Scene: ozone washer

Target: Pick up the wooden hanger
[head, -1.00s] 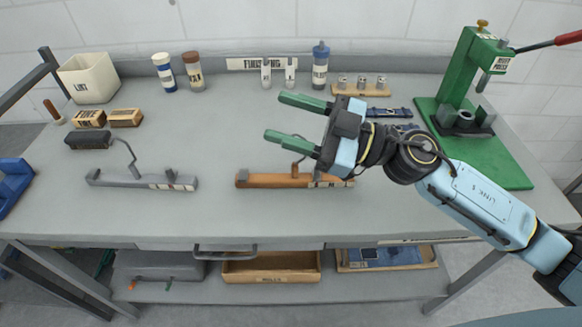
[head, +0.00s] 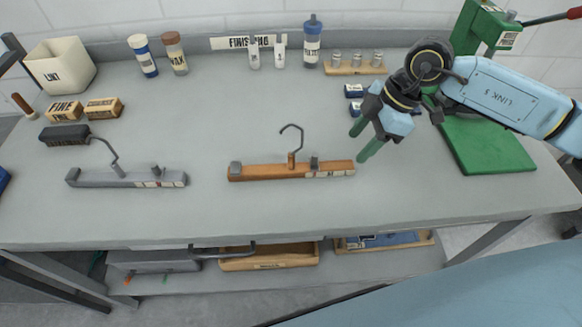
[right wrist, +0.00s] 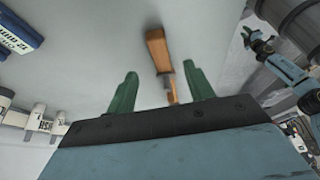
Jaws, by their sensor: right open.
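The wooden hanger (head: 262,172) is an orange-brown bar with a dark hook, lying on the grey workbench near its front middle. Its hook rises from the middle of the bar, and a pale label sits toward its right end. My right gripper (head: 362,142) is open and empty, pointing down, just right of and slightly behind the hanger's right end. In the right wrist view the hanger (right wrist: 158,52) shows end-on, beyond and between the two green fingers (right wrist: 158,88). The fingers appear apart from it. My left gripper is not in view.
A similar grey hanger (head: 125,178) lies to the left. Wooden blocks (head: 64,111), a LINT bin (head: 60,65) and bottles (head: 143,55) stand behind. A green press (head: 480,30) stands at right. Shelf trays (head: 270,257) sit below. The bench around the wooden hanger is clear.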

